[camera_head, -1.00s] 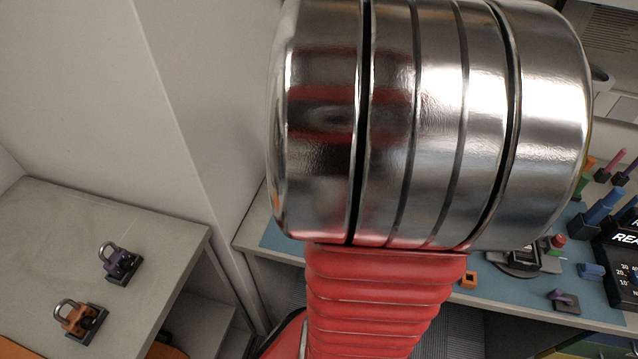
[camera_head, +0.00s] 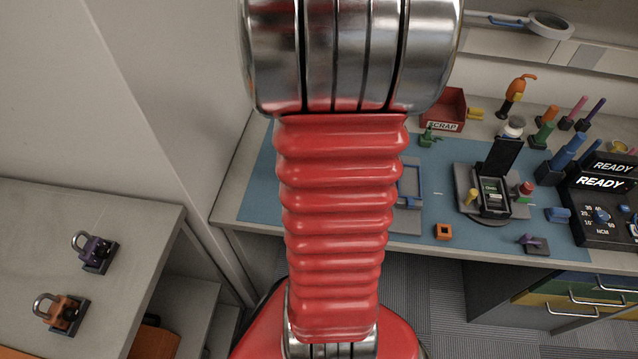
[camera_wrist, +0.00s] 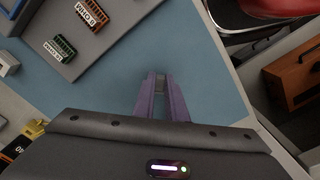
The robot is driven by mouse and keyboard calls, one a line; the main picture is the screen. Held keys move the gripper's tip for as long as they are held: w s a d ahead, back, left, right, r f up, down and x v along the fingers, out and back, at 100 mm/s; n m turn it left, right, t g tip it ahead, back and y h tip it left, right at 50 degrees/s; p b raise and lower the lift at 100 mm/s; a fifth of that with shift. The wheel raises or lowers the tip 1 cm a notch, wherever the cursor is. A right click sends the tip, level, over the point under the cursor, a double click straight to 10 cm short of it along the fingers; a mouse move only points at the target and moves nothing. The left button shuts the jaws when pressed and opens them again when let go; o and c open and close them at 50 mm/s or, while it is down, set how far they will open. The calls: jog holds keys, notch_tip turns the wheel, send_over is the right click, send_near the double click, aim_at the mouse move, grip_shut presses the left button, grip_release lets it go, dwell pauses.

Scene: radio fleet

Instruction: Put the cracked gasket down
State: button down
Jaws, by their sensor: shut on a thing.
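My gripper (camera_wrist: 162,100) shows in the wrist view as two purple fingers, nearly together, above the blue mat (camera_wrist: 120,88). It is shut on a thin piece, the cracked gasket as far as I can tell. Only a small greyish bit shows between the fingers, and no crack can be made out. In the head view my own red and silver arm hides the gripper and part of the bench. A red bin marked SCRAP (camera_head: 448,112) stands at the back of the bench.
The wrist view shows a grey tray (camera_wrist: 88,45) with green and orange parts at upper left. In the head view, an opened dark device (camera_head: 491,192) sits on the mat, with tools and READY displays (camera_head: 598,182) at right. Two padlocks stand on the left grey surface (camera_head: 130,205).

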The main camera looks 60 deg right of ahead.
jog(key=shift+f, duration=0.65)
jog(key=c, duration=1.8)
grip_release()
notch_tip(320, 180, up, 13)
jog(key=shift+w+r, duration=0.1)
